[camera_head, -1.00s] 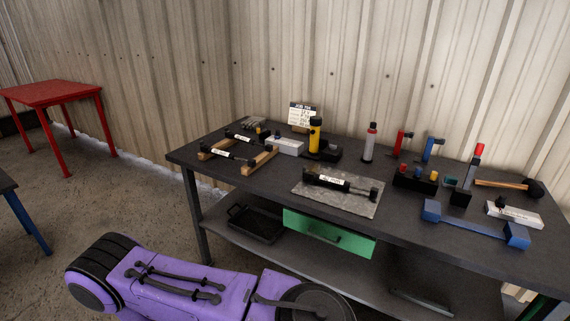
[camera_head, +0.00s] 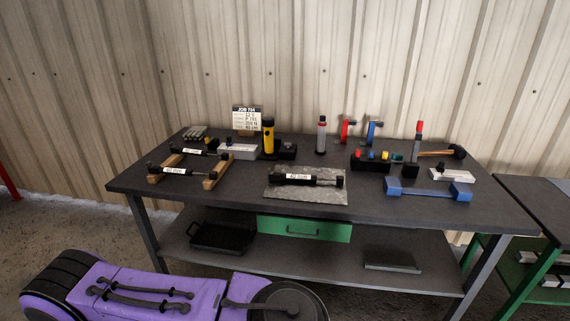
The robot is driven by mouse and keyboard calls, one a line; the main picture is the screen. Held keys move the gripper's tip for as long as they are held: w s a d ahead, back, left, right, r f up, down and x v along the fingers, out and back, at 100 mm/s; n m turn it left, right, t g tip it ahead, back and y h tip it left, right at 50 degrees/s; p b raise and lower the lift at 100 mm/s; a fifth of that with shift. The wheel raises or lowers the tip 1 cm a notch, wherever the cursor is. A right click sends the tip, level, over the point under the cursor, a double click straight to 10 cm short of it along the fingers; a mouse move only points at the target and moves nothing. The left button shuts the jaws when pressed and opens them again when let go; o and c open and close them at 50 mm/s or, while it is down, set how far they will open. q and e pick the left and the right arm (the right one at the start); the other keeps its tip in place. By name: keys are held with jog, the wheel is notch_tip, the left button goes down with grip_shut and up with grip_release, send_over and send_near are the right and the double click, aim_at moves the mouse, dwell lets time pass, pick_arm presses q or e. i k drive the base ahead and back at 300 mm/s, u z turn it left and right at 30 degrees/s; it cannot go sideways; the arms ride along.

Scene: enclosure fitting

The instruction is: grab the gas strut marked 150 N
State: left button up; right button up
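Three black gas struts with white labels are on the dark workbench (camera_head: 400,208). One strut (camera_head: 300,178) lies on a grey mat (camera_head: 290,194) at the middle front. Two more, a rear strut (camera_head: 190,152) and a front strut (camera_head: 182,170), lie across a wooden rack (camera_head: 215,172) at the left. The label prints are too small to read surely, so I cannot tell which is marked 150 N. A purple arm of mine crosses the lower left, well in front of the bench. Neither gripper shows in this view.
A job sign (camera_head: 246,118), a yellow flashlight (camera_head: 268,136) and a grey bottle (camera_head: 321,135) stand toward the back. A blue bar (camera_head: 430,190) and a hammer (camera_head: 455,152) lie at the right. A green drawer (camera_head: 304,229) hangs under the top. A second table (camera_head: 540,200) stands at far right.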

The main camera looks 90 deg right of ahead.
aim_at(277, 176)
jog(key=z, duration=2.75)
